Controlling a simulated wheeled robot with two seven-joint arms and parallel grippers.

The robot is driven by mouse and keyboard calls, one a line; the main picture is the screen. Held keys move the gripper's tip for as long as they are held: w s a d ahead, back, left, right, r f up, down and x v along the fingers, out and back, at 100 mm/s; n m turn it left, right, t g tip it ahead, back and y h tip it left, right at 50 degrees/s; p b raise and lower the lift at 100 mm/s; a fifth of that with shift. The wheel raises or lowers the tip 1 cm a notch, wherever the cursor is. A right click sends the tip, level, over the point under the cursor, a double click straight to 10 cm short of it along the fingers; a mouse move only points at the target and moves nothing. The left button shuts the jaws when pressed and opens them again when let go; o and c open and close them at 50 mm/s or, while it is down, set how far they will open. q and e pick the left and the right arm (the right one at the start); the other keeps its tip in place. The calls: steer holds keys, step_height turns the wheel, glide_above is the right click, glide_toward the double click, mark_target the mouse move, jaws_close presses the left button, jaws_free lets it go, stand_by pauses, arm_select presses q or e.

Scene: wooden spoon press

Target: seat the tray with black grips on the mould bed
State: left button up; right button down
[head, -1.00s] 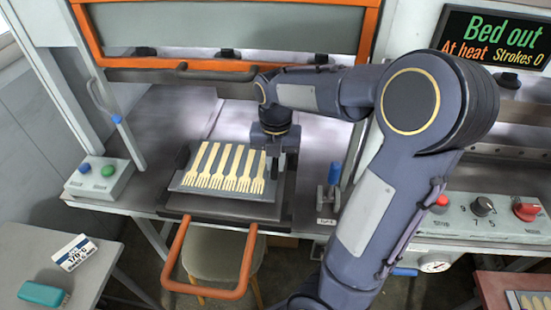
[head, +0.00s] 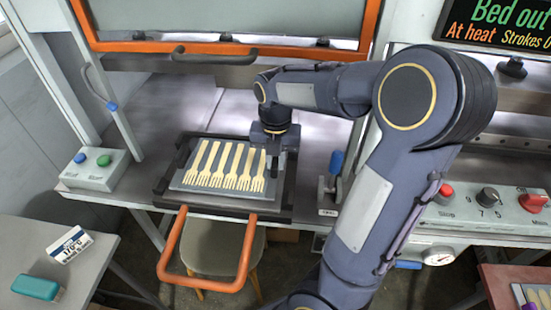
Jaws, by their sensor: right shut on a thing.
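The tray (head: 212,196) is a flat grey plate carrying a row of several pale wooden forks (head: 225,168). It lies over the dark mould bed (head: 225,208), level to the eye and roughly inside the bed's outline. I cannot tell whether it touches the bed or hangs just above it. My right gripper (head: 275,168) points down at the tray's right edge and is shut on it; the grip there is mostly hidden by the fingers. Dark parts show at the tray's left side, where grip and bed are hard to tell apart. My left gripper is out of view.
An orange handle (head: 208,290) sticks out from the bed's front. Behind is the press opening under an orange-framed guard (head: 370,25). A button box (head: 95,170) stands left, a blue-knobbed lever (head: 335,165) right. The display (head: 500,25) reads "Bed out".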

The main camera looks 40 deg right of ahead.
steer(key=shift+f+b, duration=0.3)
steer(key=shift+f, duration=0.1)
steer(key=c, duration=1.3)
jaws_free()
step_height(320, 180, up, 8)
steer(key=shift+f+p, duration=0.1)
steer(key=shift+p, duration=0.2)
